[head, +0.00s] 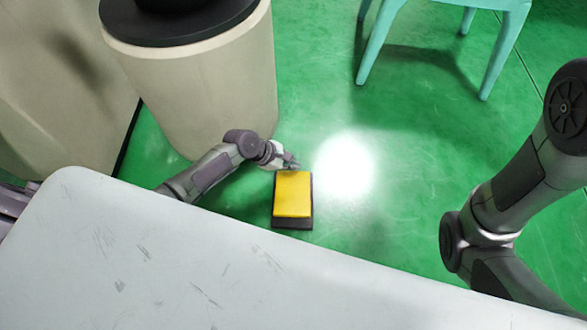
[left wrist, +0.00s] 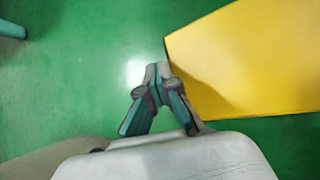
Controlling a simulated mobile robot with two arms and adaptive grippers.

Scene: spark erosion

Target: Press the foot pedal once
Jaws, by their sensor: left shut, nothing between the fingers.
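The foot pedal (head: 293,195) is a yellow plate on a dark base, lying on the green floor in the middle of the head view. My left gripper (head: 292,163) is shut and empty at the pedal's far edge, near its upper left corner. In the left wrist view the fingertips (left wrist: 157,70) are closed together beside the edge of the yellow plate (left wrist: 250,60). I cannot tell whether they touch it. My right arm shows at the right, but its gripper is out of view.
A large beige cylinder with a black top (head: 205,80) stands just behind my left arm. A teal chair (head: 440,40) stands at the upper right. The pale top of my base or a table (head: 150,270) fills the lower left. Green floor (head: 390,170) is clear right of the pedal.

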